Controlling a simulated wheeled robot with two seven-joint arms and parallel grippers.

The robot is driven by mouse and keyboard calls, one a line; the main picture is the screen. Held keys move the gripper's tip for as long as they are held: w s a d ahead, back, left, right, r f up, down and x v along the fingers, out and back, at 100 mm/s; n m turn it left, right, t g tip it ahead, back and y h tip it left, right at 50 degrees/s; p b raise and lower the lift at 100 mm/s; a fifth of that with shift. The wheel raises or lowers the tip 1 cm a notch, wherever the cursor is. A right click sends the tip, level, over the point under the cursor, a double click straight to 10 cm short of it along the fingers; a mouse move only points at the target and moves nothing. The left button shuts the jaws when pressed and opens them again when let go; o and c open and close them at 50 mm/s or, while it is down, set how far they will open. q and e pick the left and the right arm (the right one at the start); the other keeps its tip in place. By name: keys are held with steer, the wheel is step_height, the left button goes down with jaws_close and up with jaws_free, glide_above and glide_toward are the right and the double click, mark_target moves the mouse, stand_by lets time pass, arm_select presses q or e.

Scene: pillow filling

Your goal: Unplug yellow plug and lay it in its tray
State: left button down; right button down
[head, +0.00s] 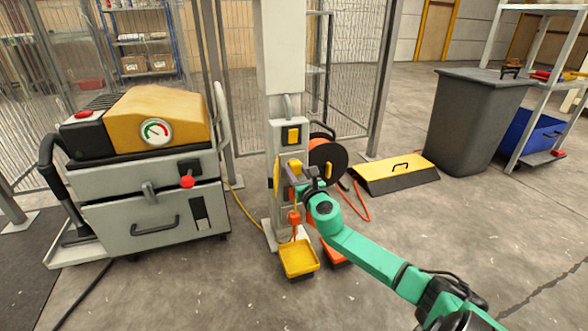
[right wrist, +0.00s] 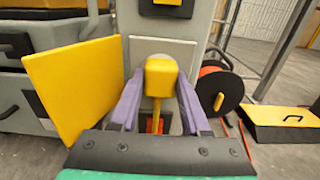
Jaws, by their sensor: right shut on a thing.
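The yellow plug (right wrist: 160,74) is between the purple fingers of my right gripper (right wrist: 159,88), which is shut on it in front of the grey post (right wrist: 160,47). A yellow stem or cable hangs below the plug. I cannot tell whether the plug is still seated in its socket. In the head view my right gripper (head: 298,178) is at the post's face, and the plug's yellow top (head: 295,164) shows there. The yellow tray (head: 300,258) is low at the post's foot, below the gripper, and looks empty. My left gripper is not in view.
A yellow flap (right wrist: 78,85) stands open left of the plug. An orange plug-like thing (head: 294,217) hangs below my gripper. An orange tray (head: 336,258) is partly hidden by my arm. A cable reel (head: 328,158) stands right of the post and a machine cart (head: 150,185) left.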

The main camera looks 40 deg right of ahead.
steer(key=p+v, duration=0.1)
steer(key=v, duration=0.5)
steer(key=shift+p, duration=0.4)
stand_by(0.6)
steer(key=s+p, duration=0.1)
steer(key=s+a+r+p, duration=0.1)
steer(key=s+r+p, duration=0.1)
steer(key=shift+s+a, duration=0.2)
steer(key=shift+s, duration=0.2)
stand_by(0.4)
